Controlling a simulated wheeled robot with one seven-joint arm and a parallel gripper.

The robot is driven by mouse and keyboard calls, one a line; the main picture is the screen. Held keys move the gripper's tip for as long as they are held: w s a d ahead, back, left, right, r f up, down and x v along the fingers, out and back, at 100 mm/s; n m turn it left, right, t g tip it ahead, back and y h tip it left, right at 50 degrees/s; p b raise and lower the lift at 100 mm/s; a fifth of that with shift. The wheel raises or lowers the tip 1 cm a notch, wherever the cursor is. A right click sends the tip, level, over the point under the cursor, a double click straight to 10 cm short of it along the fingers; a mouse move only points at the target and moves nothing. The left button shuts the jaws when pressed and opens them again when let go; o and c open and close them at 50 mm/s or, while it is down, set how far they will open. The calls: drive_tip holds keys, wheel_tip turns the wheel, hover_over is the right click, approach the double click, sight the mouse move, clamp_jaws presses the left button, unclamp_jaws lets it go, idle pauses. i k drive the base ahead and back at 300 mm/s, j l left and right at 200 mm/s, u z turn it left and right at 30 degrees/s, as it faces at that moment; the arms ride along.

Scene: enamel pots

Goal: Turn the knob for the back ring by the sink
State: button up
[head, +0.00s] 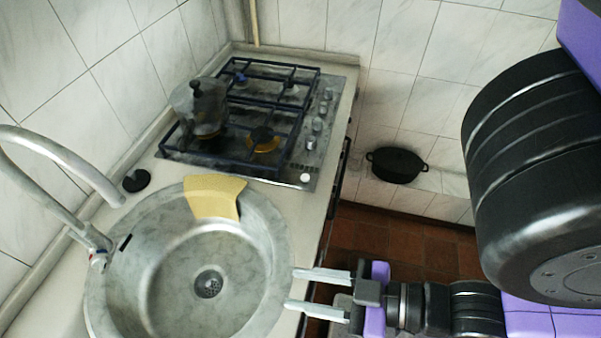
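The black gas hob (255,110) is set in the worktop beyond the sink. A row of several silver knobs (317,125) runs along its right side; which ring each serves cannot be told.
The round metal sink (170,285) has a yellow cloth (214,195) over its far rim and a curved tap (75,205) at left. A small white round piece (305,178) is at the hob's near right corner. A black pot (397,164) is against the back wall, right of the worktop.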

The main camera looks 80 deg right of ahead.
sight(311, 145)
drive_tip(key=k+j+z, duration=0.1)
drive_tip(key=j, duration=1.65)
drive_tip(key=l+z, duration=0.5)
drive_tip(key=i+l+z, duration=0.15)
drive_tip(key=z, duration=0.3)
drive_tip(key=i+l+z, duration=0.2)
drive_tip(key=l+z, duration=0.3)
drive_tip(key=i+j, duration=0.05)
